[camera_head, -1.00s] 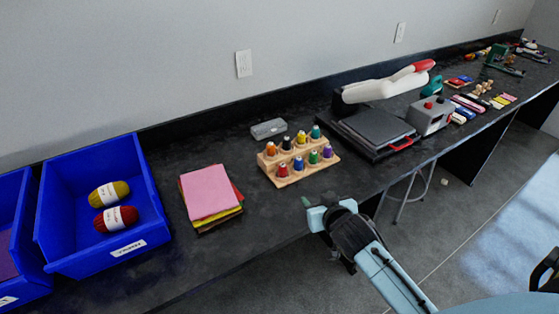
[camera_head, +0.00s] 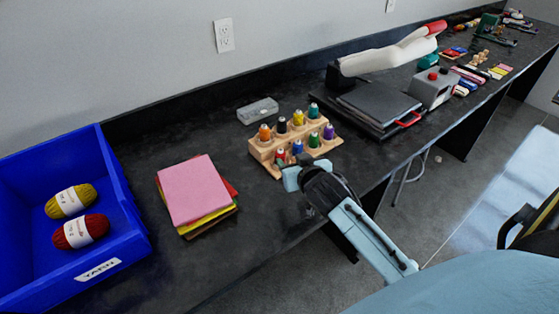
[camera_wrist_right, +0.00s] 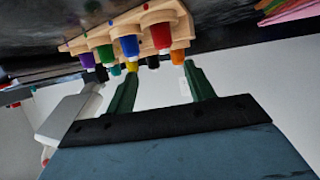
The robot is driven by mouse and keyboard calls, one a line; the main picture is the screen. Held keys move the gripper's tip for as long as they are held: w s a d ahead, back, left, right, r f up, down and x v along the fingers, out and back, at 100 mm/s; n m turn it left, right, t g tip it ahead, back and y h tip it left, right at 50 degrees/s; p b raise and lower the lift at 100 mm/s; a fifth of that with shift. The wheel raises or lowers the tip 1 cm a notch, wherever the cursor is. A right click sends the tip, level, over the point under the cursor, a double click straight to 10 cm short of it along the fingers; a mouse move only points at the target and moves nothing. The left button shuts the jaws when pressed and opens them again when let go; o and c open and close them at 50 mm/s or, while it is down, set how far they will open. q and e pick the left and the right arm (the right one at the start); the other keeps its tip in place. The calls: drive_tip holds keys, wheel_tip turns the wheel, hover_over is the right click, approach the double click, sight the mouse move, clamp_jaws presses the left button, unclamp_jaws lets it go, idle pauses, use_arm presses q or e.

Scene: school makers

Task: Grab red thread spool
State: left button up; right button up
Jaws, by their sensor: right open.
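The red thread spool (camera_head: 280,156) stands in the front row of a wooden spool rack (camera_head: 262,154), at its left end. In the right wrist view the red spool (camera_wrist_right: 161,36) is just beyond the fingertips, roughly between them. My right gripper (camera_head: 290,174) is at the front of the rack, close to the red spool and partly covering the rack's front in the head view. In the right wrist view its two green fingers (camera_wrist_right: 161,72) are apart with nothing between them. My left gripper is out of view.
A blue spool (camera_head: 297,147) stands beside the red one, and an orange spool (camera_head: 264,133) behind it. Stacked coloured sheets (camera_head: 196,190) and a blue yarn bin (camera_head: 130,215) lie left. A heat press (camera_head: 375,107) stands right. The counter front is clear.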

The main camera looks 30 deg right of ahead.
sight(280, 150)
drive_tip(key=x, duration=0.3)
drive_tip(key=shift+w+d+f+b, duration=0.1)
drive_tip(key=shift+w+f+b, duration=0.15)
drive_tip(key=shift+w, duration=0.3)
drive_tip(key=w, duration=0.2)
drive_tip(key=w+f+b, duration=0.1)
drive_tip(key=w, duration=0.1)
drive_tip(key=shift+f, duration=0.1)
drive_tip(key=shift+w+d+f, duration=0.15)
drive_tip(key=shift+w+f, duration=0.05)
drive_tip(key=shift+w, duration=0.25)
drive_tip(key=c, duration=1)
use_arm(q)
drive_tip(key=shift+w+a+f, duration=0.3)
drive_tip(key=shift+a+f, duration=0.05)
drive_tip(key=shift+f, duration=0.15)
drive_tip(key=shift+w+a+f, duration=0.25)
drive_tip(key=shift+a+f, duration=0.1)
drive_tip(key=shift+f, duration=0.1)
use_arm(e)
drive_tip(key=shift+r, duration=0.1)
